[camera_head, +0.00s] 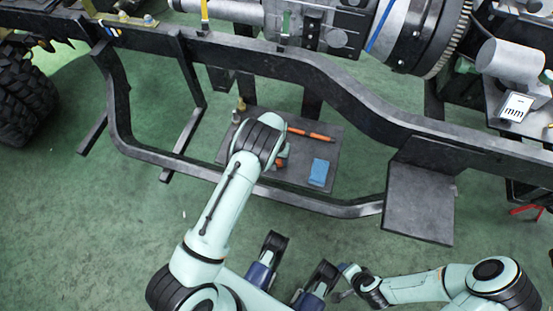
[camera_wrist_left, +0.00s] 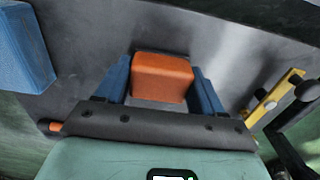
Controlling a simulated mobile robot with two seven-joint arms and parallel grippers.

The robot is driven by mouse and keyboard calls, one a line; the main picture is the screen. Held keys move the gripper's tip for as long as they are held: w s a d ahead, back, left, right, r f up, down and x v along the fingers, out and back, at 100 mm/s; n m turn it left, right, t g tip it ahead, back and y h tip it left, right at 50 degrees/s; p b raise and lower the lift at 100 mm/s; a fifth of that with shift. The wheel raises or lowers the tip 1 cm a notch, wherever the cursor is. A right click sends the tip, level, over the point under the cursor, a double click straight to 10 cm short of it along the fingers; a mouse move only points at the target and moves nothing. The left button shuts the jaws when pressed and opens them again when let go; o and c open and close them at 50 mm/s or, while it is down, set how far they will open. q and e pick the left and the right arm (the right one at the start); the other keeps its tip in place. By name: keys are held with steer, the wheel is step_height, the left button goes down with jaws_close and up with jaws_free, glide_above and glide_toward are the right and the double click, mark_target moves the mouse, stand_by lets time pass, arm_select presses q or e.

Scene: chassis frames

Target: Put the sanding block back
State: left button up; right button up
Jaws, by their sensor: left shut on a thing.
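An orange block (camera_wrist_left: 163,77) sits between the blue fingers of my left gripper (camera_wrist_left: 161,85), which is shut on it. In the head view only a bit of orange (camera_head: 282,161) shows beside my left wrist, low over or on the dark grey plate (camera_head: 262,179); I cannot tell whether it touches the plate. A blue block (camera_head: 319,172) lies on the plate to the right and shows at upper left in the left wrist view (camera_wrist_left: 22,48). I cannot tell by looks alone which block is the sanding block. My right gripper (camera_head: 345,284) is at the bottom, away from the plate.
An orange-handled tool (camera_head: 311,134) lies on the plate. Small brass-coloured pieces (camera_head: 240,106) stand at its left. The black chassis rail (camera_head: 300,70) runs behind and above, and a curved lower bar (camera_head: 310,206) crosses in front. A flat panel (camera_head: 420,202) hangs right.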

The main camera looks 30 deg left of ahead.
arm_select(q)
steer(key=shift+f, duration=0.25)
arm_select(e)
steer(key=shift+w+d, duration=0.1)
steer(key=shift+w, duration=0.05)
steer(key=shift+f, duration=0.1)
arm_select(q)
steer(key=shift+f, duration=0.15)
steer(key=o, duration=1)
arm_select(e)
steer(key=shift+w+f, duration=0.1)
steer(key=shift+w, duration=0.05)
arm_select(q)
steer(key=shift+r, duration=0.2)
step_height(320, 180, up, 12)
steer(key=p, duration=0.3)
arm_select(e)
steer(key=s+a+r+g, duration=0.1)
steer(key=s+a+r, duration=0.1)
steer(key=s+r, duration=0.1)
steer(key=shift+s+r+y, duration=0.35)
steer(key=shift+s+y, duration=0.05)
steer(key=shift+s, duration=0.5)
